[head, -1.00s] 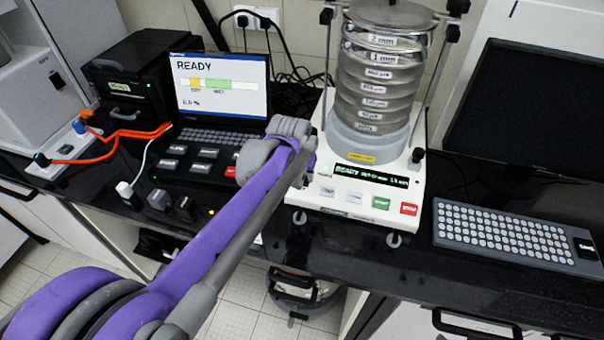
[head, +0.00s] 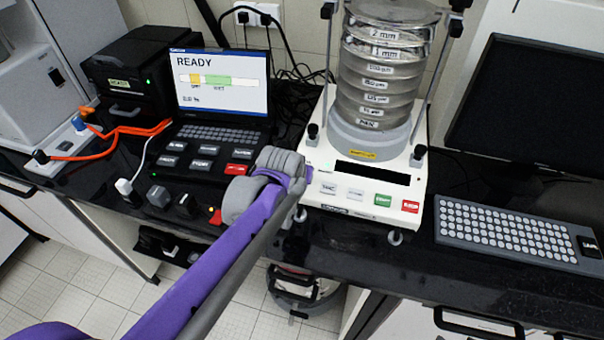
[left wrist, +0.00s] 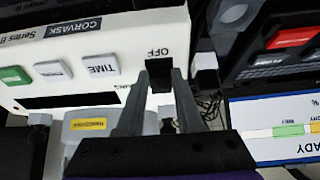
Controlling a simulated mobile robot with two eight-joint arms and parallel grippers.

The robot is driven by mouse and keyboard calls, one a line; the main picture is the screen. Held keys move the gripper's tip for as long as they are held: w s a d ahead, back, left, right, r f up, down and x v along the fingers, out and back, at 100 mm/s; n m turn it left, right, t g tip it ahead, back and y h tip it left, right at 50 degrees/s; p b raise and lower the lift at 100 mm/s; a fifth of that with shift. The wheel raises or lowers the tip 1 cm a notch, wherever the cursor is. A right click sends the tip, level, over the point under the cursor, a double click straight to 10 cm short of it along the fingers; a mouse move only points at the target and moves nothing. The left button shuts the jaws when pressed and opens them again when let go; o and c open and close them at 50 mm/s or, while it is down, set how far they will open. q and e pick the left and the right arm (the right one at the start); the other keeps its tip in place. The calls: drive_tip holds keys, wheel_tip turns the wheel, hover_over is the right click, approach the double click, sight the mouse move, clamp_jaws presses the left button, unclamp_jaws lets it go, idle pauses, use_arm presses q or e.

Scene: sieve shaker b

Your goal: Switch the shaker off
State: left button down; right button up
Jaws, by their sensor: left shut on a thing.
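The sieve shaker is at the centre right in the head view, with a white base (head: 345,205) and a stack of sieves (head: 378,70) on top. Its display (head: 372,173) is dark. Its front has grey, green and red buttons. In the left wrist view a black switch (left wrist: 158,74) sits by the printed word OFF on the white housing (left wrist: 85,35). My left gripper (left wrist: 160,90) has its fingers on either side of this switch, shut on it. In the head view the left gripper (head: 302,176) is at the base's left side; its fingertips are mostly hidden. My right gripper is not in view.
A laptop (head: 222,85) showing READY and a black box with orange cables (head: 125,80) stand to the left. A keyboard (head: 510,232) and a dark monitor (head: 540,105) are to the right. Small plugs lie near the bench's front edge.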

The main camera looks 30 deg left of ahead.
use_arm(q)
drive_tip(key=c, duration=0.6)
unclamp_jaws()
drive_tip(key=shift+o, duration=0.2)
drive_tip(key=p+v, duration=0.1)
drive_tip(key=v, duration=0.9)
drive_tip(key=shift+s+r, duration=0.25)
drive_tip(key=shift+r, duration=0.05)
